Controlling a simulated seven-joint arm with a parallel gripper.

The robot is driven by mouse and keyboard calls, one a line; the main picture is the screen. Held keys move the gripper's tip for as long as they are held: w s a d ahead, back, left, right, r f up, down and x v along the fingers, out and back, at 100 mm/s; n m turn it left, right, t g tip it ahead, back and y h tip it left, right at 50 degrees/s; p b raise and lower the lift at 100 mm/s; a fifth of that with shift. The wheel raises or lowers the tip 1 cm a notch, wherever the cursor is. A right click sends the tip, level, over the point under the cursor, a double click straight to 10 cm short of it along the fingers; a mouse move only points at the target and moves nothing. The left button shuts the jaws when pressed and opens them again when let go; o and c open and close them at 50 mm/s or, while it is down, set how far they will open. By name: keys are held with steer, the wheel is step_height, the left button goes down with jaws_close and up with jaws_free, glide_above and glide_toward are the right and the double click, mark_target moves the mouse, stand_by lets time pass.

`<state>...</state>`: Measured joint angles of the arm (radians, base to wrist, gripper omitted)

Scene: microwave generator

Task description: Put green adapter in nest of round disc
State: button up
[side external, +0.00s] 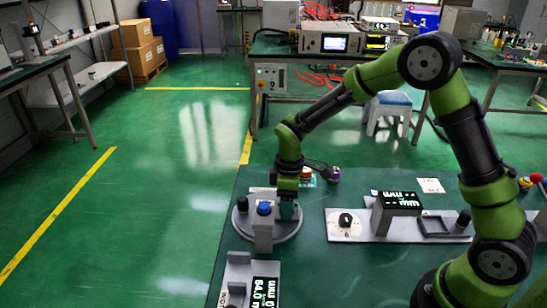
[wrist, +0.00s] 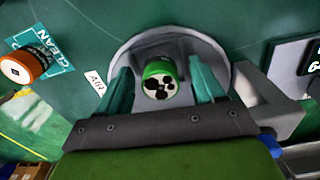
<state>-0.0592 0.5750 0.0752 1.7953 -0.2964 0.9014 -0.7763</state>
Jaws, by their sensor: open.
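The green adapter (wrist: 160,78) is a short green cylinder with a pale top face marked by black openings. In the wrist view it stands over the middle of the grey round disc (wrist: 203,45). My gripper (wrist: 162,68) is open, with one teal finger on each side of the adapter and visible gaps between. In the side view my gripper (side external: 288,209) is low over the disc (side external: 287,232), behind a grey post. The adapter is hidden in the side view. The nest is covered, so I cannot tell if the adapter is fully seated.
A grey post with a blue button (side external: 264,207) stands at the disc's front. A fixture with a display (side external: 399,200) is to the right, another display unit (side external: 265,291) in front. Bare green table lies between.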

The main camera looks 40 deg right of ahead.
step_height(320, 180, up, 13)
steer(key=s+d+r+m+t+y, duration=0.1)
steer(key=s+r+m+t, duration=0.2)
steer(key=s+m, duration=0.3)
steer(key=s+r+m+t+y, duration=0.1)
steer(key=s+r+m+t, duration=0.3)
steer(key=s, duration=0.9)
steer(key=shift+d+r+m, duration=0.35)
steer(key=shift+r+m, duration=0.4)
steer(key=shift+m, duration=0.35)
